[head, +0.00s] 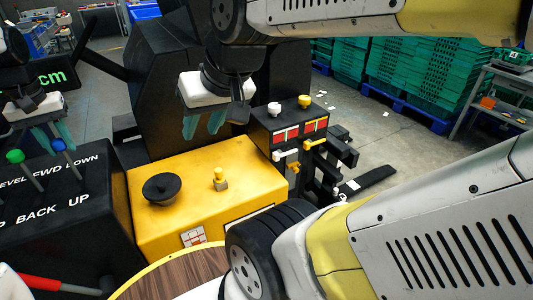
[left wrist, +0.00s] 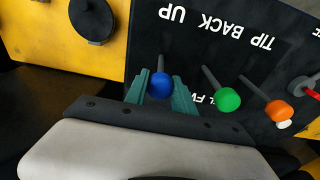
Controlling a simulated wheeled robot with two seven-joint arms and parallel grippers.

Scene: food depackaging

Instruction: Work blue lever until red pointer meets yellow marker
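The blue lever (head: 58,146) stands on a black control panel (head: 75,215) at the left; its round blue knob (left wrist: 160,86) also shows in the left wrist view. My left gripper (head: 53,135) is over it, with teal fingers spread on either side of the knob. I cannot tell whether they touch it. My right gripper (head: 204,124) hangs empty above the yellow box, its fingers apart. I cannot make out the red pointer or the yellow marker in either view.
A green-knobbed lever (head: 15,157) stands beside the blue one, and an orange-knobbed lever (left wrist: 278,110) is farther along. A yellow box (head: 150,222) carries a black round knob (head: 161,187). A display (head: 60,73) reads "cm". A red-handled lever (head: 45,284) is at the lower left.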

